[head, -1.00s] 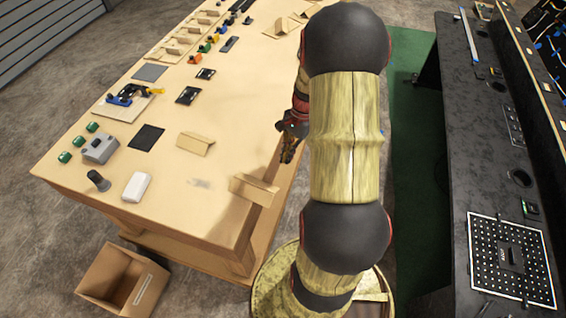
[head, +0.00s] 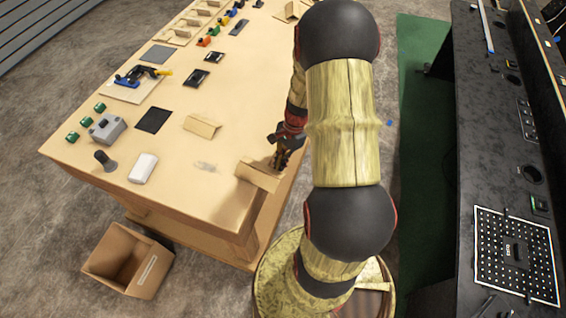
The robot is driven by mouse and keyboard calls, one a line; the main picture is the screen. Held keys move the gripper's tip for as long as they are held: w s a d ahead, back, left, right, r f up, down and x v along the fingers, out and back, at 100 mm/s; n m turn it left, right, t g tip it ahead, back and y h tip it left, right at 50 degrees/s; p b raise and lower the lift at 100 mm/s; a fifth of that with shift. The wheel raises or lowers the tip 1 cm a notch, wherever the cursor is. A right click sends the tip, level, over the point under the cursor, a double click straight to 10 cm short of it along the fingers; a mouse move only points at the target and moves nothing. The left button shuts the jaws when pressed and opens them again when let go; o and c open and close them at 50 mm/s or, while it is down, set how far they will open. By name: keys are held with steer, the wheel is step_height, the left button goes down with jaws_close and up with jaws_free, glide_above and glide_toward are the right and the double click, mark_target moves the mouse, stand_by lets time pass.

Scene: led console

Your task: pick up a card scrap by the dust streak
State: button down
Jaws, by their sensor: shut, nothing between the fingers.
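A folded tan card scrap (head: 258,177) lies at the near right edge of the wooden table, just right of a faint grey dust streak (head: 206,166). Another folded card scrap (head: 202,126) lies farther back, above the streak in the picture. My gripper (head: 278,164) is shut and empty, pointing down at the table's right edge. It shows just above and right of the nearer scrap; I cannot tell whether it touches it.
A white block (head: 143,168), a dark knob (head: 105,160), a grey box (head: 107,128) and a black pad (head: 153,120) stand on the table's left part. An open cardboard box (head: 128,262) sits on the floor. A black console (head: 478,150) stands at the right.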

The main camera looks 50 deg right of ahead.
mark_target(260, 173)
steer(key=shift+w+a+p, duration=0.15)
steer(key=shift+a+p, duration=0.2)
steer(key=shift+a, duration=1.1)
steer(key=shift+d, duration=0.15)
